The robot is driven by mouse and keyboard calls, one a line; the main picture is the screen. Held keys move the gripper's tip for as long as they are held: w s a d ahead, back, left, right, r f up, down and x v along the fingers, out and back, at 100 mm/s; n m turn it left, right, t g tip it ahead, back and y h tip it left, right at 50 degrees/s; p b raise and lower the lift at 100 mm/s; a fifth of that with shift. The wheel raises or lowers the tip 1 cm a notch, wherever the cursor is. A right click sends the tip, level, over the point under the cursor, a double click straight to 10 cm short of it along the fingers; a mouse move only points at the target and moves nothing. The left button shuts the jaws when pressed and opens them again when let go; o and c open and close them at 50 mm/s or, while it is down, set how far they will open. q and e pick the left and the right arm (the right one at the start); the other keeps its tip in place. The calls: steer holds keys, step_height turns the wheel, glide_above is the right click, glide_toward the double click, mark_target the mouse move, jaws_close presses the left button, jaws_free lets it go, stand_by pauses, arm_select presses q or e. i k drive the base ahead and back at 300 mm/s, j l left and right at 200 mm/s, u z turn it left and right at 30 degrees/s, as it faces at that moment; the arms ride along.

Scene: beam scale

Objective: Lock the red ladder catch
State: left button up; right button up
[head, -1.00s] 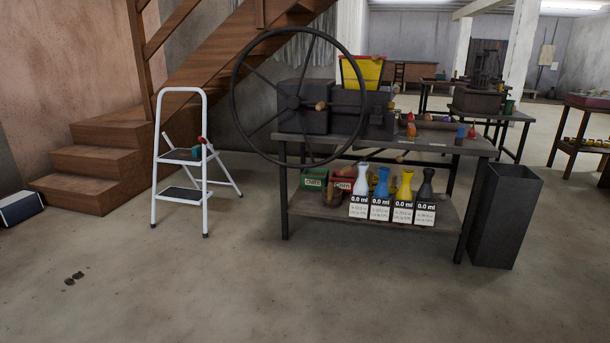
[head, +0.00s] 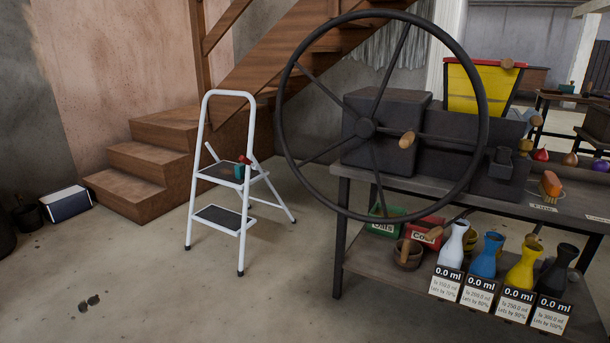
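The red ladder catch (head: 245,160) is a small red piece on the right side rail of the white step ladder (head: 229,94), level with its upper step. A small teal part (head: 239,172) sits just below it. The ladder stands upright on the floor with its legs spread, left of the workbench. At this size I cannot tell whether the catch is locked. Neither of my grippers is in view.
A large dark handwheel (head: 366,128) fronts the workbench (head: 350,172) on the right, with labelled bottles (head: 452,245) on its lower shelf. Wooden stairs (head: 140,185) rise behind the ladder. The floor (head: 180,290) in front of the ladder is clear.

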mark_target(243, 159)
steer(key=i+l+u, duration=0.6)
steer(key=i+j+z, duration=0.4)
steer(key=i+j, duration=0.25)
steer(key=i, duration=0.5)
steer(key=i+j+z, duration=0.45)
steer(key=i+j, duration=0.55)
